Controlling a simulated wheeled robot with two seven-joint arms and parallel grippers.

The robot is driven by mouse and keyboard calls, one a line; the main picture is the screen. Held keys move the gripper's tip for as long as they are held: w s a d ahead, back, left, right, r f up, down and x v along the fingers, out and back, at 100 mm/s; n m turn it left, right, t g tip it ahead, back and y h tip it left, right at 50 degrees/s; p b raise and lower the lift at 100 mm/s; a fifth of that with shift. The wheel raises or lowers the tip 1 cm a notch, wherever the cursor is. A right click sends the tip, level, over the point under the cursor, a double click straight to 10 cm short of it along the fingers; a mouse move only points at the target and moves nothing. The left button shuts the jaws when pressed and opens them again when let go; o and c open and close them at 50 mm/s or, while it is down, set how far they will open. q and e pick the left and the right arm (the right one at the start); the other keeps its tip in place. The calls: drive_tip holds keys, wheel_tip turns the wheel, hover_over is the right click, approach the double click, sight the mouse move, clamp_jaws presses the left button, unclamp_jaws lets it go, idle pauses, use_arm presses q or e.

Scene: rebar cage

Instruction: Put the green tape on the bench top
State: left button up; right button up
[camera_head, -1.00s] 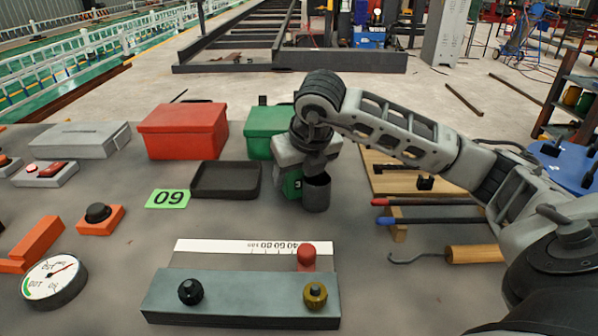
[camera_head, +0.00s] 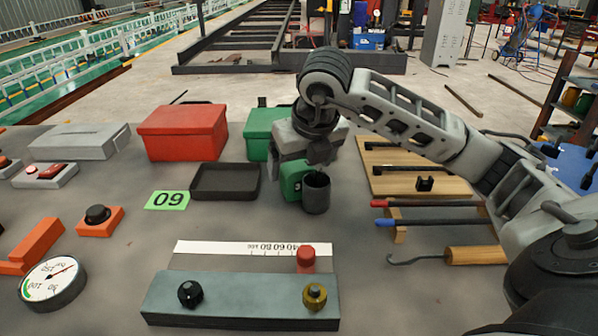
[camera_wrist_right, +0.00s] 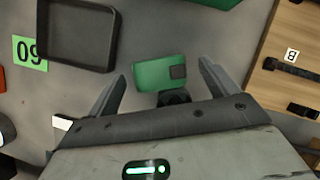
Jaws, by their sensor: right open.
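The green tape (camera_head: 291,180) is a small green case with a dark patch. In the head view it stands on the grey bench top (camera_head: 225,225), just left of and partly behind a dark grey cup (camera_head: 316,194). My right gripper (camera_head: 302,164) is above it and hides its upper part. In the right wrist view the tape (camera_wrist_right: 156,73) lies between the two spread fingers of my right gripper (camera_wrist_right: 162,70), with a gap on each side. My left gripper is not in view.
A black tray (camera_head: 225,194) and a green 09 card (camera_head: 168,199) lie to the left. Red (camera_head: 182,132) and green (camera_head: 262,128) boxes stand behind. A wooden board (camera_head: 385,180) and tools are on the right. A grey fixture (camera_head: 240,297) stands in front.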

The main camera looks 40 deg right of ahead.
drive_tip(key=v, duration=0.8)
drive_tip(key=shift+s, duration=0.1)
